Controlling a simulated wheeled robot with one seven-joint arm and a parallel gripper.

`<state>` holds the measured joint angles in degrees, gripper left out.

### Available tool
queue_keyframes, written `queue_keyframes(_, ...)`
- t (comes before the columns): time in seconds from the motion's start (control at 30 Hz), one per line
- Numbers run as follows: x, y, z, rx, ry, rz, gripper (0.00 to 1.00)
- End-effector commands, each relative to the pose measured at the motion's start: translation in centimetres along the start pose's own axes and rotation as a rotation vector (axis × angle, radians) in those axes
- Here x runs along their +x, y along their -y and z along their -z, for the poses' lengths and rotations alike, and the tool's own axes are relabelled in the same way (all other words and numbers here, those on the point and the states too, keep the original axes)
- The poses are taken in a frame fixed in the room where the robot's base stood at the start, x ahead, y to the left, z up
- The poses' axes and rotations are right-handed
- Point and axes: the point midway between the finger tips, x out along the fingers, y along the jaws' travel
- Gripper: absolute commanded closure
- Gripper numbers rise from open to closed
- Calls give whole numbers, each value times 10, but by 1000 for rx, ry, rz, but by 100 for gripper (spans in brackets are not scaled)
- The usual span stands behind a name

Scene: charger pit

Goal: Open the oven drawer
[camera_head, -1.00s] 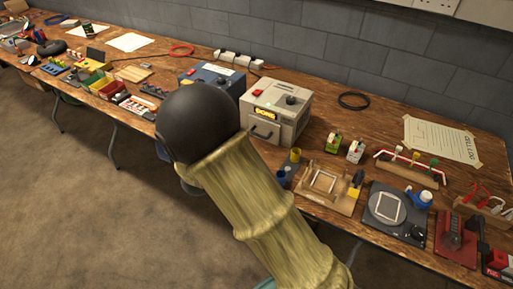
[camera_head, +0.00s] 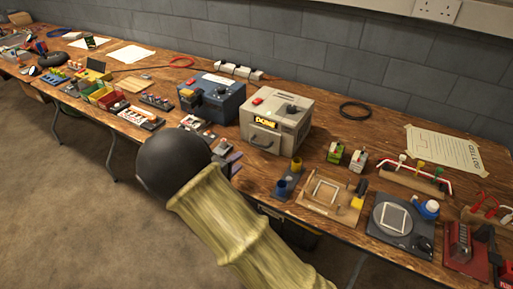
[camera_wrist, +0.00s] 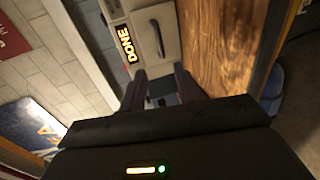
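The oven (camera_head: 280,103) is a beige box on the workbench with a lit "DONE" display. Its drawer (camera_head: 270,146) is the front panel with a curved handle (camera_head: 263,142), and it looks shut. In the wrist view the drawer front (camera_wrist: 155,25) is at the top, turned sideways, with the handle (camera_wrist: 158,38) ahead of the fingers. My gripper (camera_wrist: 160,72) is open, its two dark fingers apart with nothing held between them. In the head view my arm partly hides the gripper (camera_head: 232,161), which is in front of and left of the oven, apart from the handle.
A blue box-shaped unit (camera_head: 212,98) stands just left of the oven. A blue cup on a holder (camera_head: 284,186) and a wooden frame fixture (camera_head: 328,193) sit to its front right. Small green and white items (camera_head: 345,157) stand to its right. The bench edge runs below.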

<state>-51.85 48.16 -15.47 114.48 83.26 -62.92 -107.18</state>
Motion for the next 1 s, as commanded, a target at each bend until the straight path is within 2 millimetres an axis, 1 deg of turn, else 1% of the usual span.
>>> queue_keyframes(0.03, 11, 2, -1, 0, 2, -1, 69)
queue_keyframes(0.1, 23, 2, -1, 1, 3, -1, 69)
queue_keyframes(0.6, 110, 2, -1, 1, 2, 0, 69)
queue_keyframes(0.7, 121, 1, 0, 1, 0, 0, 69)
queue_keyframes(0.8, 127, 1, 0, -1, -1, 1, 69)
queue_keyframes(1.0, 129, 0, 0, -1, -1, 0, 69)
